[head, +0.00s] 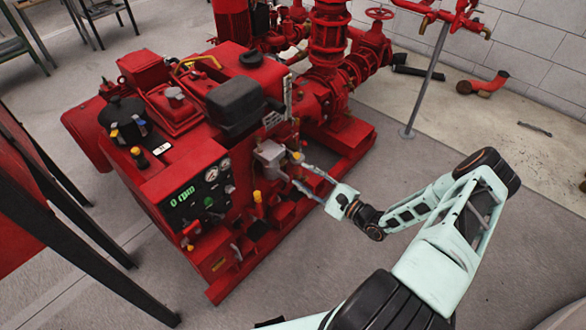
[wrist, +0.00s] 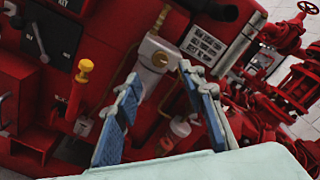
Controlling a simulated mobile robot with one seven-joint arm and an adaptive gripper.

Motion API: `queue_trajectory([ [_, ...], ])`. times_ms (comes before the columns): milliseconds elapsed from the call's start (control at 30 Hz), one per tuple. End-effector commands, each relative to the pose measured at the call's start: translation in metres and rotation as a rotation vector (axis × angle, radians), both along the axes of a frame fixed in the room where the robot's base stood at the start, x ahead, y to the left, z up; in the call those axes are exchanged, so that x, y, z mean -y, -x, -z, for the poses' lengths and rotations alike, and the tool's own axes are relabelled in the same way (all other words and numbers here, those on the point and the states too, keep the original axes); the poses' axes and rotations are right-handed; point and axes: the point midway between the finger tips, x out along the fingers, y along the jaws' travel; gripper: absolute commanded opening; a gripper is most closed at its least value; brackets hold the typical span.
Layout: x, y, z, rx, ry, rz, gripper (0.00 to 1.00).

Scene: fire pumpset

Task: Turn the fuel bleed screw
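A grey metal block (wrist: 158,66) on the side of the red pump engine carries a small round brass fitting (wrist: 160,59), which looks like the fuel bleed screw. In the head view the grey block (head: 270,155) sits on the engine's near side; the screw is too small to make out there. My gripper (wrist: 160,73) is open, its two blue-padded fingers spread either side of the block's lower part in the picture. Nothing is held between them. The head view also shows my gripper (head: 300,176) close to the block; whether a finger touches it I cannot tell.
A yellow-topped red post (wrist: 84,72) stands left of my fingers. The gauge panel (head: 207,190) is left of the block, and a black box (head: 236,105) is above it. Red pipework (head: 330,60) stands behind. The floor (head: 270,290) on the near side is clear.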

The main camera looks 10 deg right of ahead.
Motion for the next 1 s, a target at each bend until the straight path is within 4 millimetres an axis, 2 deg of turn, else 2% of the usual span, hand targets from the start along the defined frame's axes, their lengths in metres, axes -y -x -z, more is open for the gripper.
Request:
queue_trajectory([
  [200, 0.019, 0.025, 0.000, 0.000, 0.001, 0.001, 0.37],
  [433, 0.023, 0.031, 0.000, 0.000, 0.000, 0.000, 0.37],
  [867, 0.021, 0.031, 0.000, -0.001, 0.004, -0.006, 0.37],
  [1000, 0.000, 0.033, 0.002, -0.024, 0.081, -0.096, 0.37],
])
